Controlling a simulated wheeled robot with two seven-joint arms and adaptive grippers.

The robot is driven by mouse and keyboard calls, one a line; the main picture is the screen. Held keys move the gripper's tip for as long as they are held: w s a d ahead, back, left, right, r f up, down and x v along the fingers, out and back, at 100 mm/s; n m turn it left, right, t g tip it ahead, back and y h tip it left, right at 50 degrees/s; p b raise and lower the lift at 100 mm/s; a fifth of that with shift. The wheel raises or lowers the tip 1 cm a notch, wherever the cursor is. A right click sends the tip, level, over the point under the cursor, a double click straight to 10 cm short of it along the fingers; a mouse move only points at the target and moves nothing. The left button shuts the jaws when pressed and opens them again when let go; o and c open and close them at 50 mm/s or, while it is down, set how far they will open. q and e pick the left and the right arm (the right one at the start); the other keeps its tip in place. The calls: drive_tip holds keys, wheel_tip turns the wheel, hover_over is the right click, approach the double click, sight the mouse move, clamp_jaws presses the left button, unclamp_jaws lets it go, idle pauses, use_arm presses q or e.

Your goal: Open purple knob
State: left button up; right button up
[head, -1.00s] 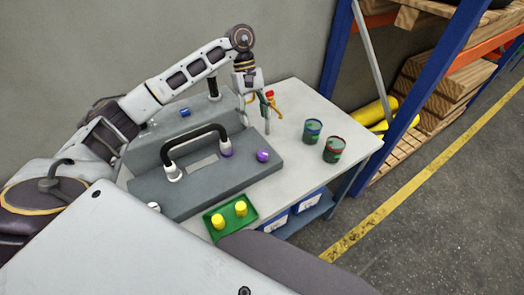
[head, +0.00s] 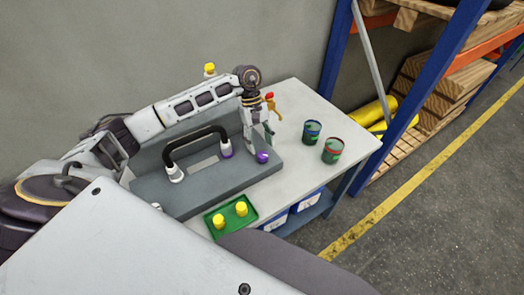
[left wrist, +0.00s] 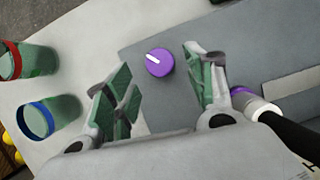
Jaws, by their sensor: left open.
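The purple knob (head: 262,157) sits on the grey base near its right end, and its white mark shows in the left wrist view (left wrist: 160,62). My left gripper (head: 258,143) points down just above and behind it. In the left wrist view the open green-padded fingers (left wrist: 162,85) stand on either side of the knob's line, apart from it, with nothing between them. The grey base (head: 215,187) carries a black handle (head: 194,142) with a purple collar (head: 226,149) at its right foot. My right gripper is not in view.
Two dark green cans, one blue-rimmed (head: 312,131) and one red-rimmed (head: 332,150), stand on the table (head: 300,105) to the right. A green tray (head: 246,221) with yellow pegs lies at the front. A red-and-yellow item (head: 272,105) stands behind the gripper.

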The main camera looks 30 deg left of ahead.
sight(262, 154)
use_arm(q)
drive_tip(key=shift+p+x, duration=0.35)
drive_tip(key=shift+x, duration=1.75)
drive_tip(key=c, duration=1)
drive_tip(key=shift+c, duration=0.2)
